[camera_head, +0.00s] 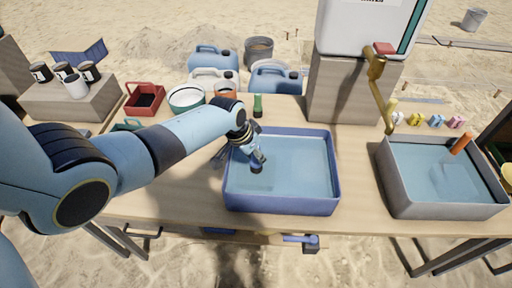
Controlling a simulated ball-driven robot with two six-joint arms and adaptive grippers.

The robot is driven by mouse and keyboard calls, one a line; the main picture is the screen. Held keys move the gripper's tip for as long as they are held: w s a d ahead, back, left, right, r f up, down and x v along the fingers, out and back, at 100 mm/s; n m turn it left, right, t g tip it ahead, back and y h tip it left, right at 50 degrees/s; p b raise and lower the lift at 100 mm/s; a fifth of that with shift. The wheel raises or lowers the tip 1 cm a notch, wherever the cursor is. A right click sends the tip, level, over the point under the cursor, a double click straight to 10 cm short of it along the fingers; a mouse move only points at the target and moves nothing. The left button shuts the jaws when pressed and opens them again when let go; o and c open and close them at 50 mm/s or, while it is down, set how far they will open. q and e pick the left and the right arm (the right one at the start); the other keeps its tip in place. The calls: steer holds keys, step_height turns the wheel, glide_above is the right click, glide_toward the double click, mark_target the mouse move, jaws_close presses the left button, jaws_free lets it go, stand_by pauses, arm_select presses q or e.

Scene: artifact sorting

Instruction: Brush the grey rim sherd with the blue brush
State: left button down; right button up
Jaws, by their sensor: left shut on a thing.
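My left gripper (257,164) is over the left part of the blue-rimmed basin of water (331,180). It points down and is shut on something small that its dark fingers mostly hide. I cannot tell what that thing is. I cannot make out the grey rim sherd or the blue brush for certain. A thin grey-blue thing (221,156) shows just left of the basin, partly behind my gripper, and is too small to name. My right gripper is not in view.
A grey basin of water (396,187) with an orange-handled thing (461,144) stands at the right. A brass tap (377,85) hangs beside it. A green thing (257,106), a red bin (145,98) and a white bowl (186,98) stand behind. The front left tabletop (165,205) is clear.

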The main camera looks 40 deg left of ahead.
arm_select(q)
step_height(320, 180, up, 6)
steer(key=p, duration=0.6)
steer(key=shift+r, duration=0.2)
steer(key=shift+r+p, duration=0.7)
steer(key=shift+r, duration=0.65)
steer(key=shift+f, duration=0.1)
steer(key=f+b, duration=0.4)
steer(key=f, duration=0.1)
steer(key=w+f+b, duration=0.1)
steer(key=f+b, duration=0.1)
steer(key=b, duration=0.1)
steer(key=shift+w+a+f, duration=0.1)
steer(key=shift+a+f, duration=0.2)
steer(key=shift+f+b, duration=0.7)
steer(key=shift+f, duration=0.05)
